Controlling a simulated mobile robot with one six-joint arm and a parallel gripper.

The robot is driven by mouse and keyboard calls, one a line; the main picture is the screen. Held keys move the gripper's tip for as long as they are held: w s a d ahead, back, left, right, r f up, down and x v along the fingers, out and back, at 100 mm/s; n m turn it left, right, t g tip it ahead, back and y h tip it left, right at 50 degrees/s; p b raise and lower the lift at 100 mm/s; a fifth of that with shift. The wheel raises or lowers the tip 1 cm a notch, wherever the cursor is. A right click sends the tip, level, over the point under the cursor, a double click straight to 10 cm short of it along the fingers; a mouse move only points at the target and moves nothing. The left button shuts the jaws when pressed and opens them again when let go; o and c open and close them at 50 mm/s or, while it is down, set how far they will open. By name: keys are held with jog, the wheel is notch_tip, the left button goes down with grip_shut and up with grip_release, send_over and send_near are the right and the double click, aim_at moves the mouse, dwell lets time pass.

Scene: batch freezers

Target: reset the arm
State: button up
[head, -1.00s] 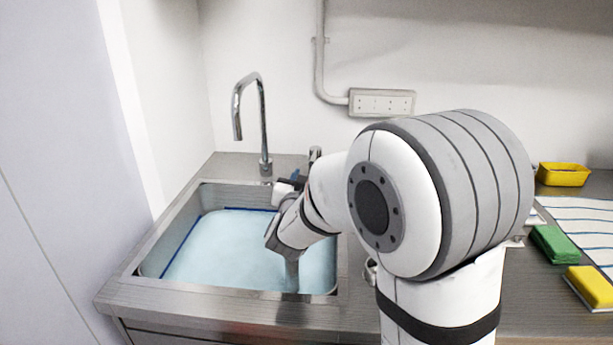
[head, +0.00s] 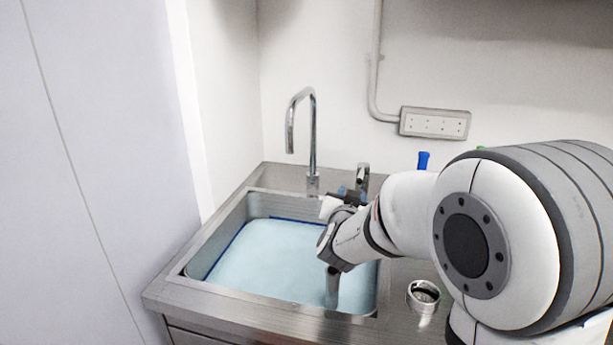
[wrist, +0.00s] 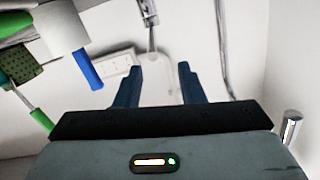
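The fingers are mostly hidden there behind my wrist. The sink basin holds pale blue water (head: 265,260).
A tall tap (head: 311,140) and a short steel fitting (head: 362,178) stand behind the basin. A steel cup (head: 423,296) stands right of the sink, under my arm. A socket box (head: 435,123) is on the wall. Blue-handled (wrist: 88,70) and green-handled (wrist: 42,119) items show in the wrist view.

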jog(key=s+d+n+g+y+p, duration=0.1)
jog(key=s+g, duration=0.6)
jog(key=s, duration=0.9)
jog(key=s+d+n+g+y+p, duration=0.2)
jog(key=s+d+g+p, duration=0.3)
jog(key=s, duration=1.1)
jog(key=shift+d+n+g+y+p, duration=0.15)
jog(key=shift+n+g+y+p, duration=0.15)
jog(key=shift+n+g+p, duration=0.6)
